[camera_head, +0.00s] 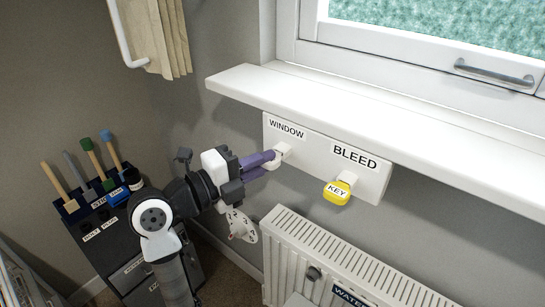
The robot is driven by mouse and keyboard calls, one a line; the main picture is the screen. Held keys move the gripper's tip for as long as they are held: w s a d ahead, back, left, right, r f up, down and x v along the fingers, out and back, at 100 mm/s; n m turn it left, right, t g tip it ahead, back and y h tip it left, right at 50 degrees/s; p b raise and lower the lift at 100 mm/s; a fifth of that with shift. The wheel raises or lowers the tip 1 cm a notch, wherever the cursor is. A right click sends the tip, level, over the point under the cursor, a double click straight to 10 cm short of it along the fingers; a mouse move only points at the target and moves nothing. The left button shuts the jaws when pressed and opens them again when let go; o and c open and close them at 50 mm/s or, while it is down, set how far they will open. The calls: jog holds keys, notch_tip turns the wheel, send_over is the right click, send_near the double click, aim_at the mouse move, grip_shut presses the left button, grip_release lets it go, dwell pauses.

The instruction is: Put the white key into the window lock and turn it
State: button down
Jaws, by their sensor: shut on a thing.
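A white panel (317,153) on the wall under the sill carries two labelled spots, WINDOW on the left and BLEED on the right. My gripper (274,161) is at the WINDOW lock (284,150), its purple fingers shut on the white key (271,164). The key is mostly hidden by the fingers. It appears to touch the lock, but I cannot tell how deep it sits or how far it is turned. A yellow key (337,192) with a KEY label hangs at the BLEED spot.
A white radiator (335,262) stands below the panel, and the white sill (385,125) juts out above it. A dark cabinet (105,235) with several brushes or tools stands at the left. A brown cloth (157,35) hangs from a rail at the upper left.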

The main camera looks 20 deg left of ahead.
jog(key=shift+w, duration=0.15)
dwell(0.3)
jog(key=c, duration=1.4)
grip_release()
jog(key=shift+w+d, duration=0.1)
jog(key=shift+s+d+v, duration=0.2)
jog(key=shift+d+v, duration=0.05)
jog(key=shift+v, duration=1.25)
jog(key=shift+s+d+v, duration=0.15)
jog(key=shift+d+v, duration=0.1)
jog(key=shift+v, duration=1.2)
jog(key=shift+s+d+v, duration=0.2)
jog(key=shift+v, duration=1.3)
